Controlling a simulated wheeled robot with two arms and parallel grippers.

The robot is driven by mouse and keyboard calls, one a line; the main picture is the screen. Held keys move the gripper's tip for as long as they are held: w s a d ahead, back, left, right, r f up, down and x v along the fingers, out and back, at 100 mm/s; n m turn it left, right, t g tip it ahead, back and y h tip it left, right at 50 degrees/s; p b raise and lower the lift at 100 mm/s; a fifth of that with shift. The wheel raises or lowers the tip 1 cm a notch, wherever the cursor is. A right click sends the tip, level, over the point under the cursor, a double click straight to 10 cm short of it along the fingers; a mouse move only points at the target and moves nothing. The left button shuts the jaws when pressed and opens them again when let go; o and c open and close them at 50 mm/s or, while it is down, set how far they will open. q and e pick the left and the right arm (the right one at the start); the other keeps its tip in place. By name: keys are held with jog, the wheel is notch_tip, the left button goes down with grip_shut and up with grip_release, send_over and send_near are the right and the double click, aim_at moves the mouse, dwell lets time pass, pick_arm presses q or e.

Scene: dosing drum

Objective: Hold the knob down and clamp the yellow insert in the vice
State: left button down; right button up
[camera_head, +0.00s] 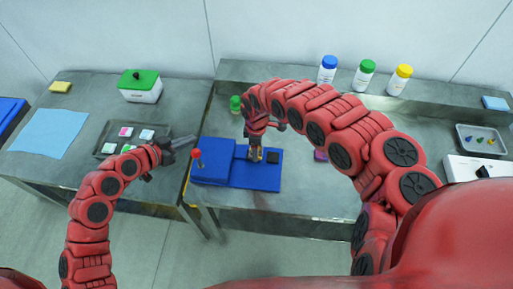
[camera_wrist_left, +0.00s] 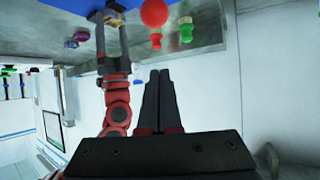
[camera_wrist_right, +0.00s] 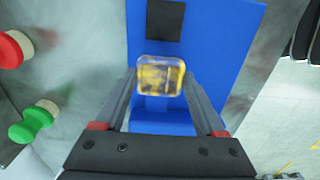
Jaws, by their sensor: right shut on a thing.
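The blue vice fixture (camera_head: 265,181) lies on the bench, with a raised blue block (camera_head: 212,173) at its left and a black pad (camera_head: 272,156) at its right. A round red knob (camera_head: 197,154) stands at its left end. It also shows in the left wrist view (camera_wrist_left: 154,13). My left gripper (camera_head: 192,141) is shut and empty, beside and apart from the knob. My right gripper (camera_head: 257,156) points down over the fixture, shut on the yellow insert (camera_wrist_right: 160,76), a clear-edged block. I cannot tell whether the insert touches the fixture.
Several capped bottles, including a blue-capped one (camera_head: 327,69), stand on the rear ledge. A dark tray (camera_head: 130,139) with small tiles sits on the left table.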

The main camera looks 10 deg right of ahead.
aim_at(193, 153)
dwell(0.3)
pick_arm(q)
jog(key=shift+f, duration=1.1)
jog(key=shift+f, duration=1.1)
jog(key=shift+f, duration=0.1)
jog(key=shift+f, duration=3.25)
pick_arm(e)
jog(key=shift+f, duration=0.25)
pick_arm(q)
jog(key=shift+a, duration=0.1)
pick_arm(e)
jog(key=shift+f, duration=0.8)
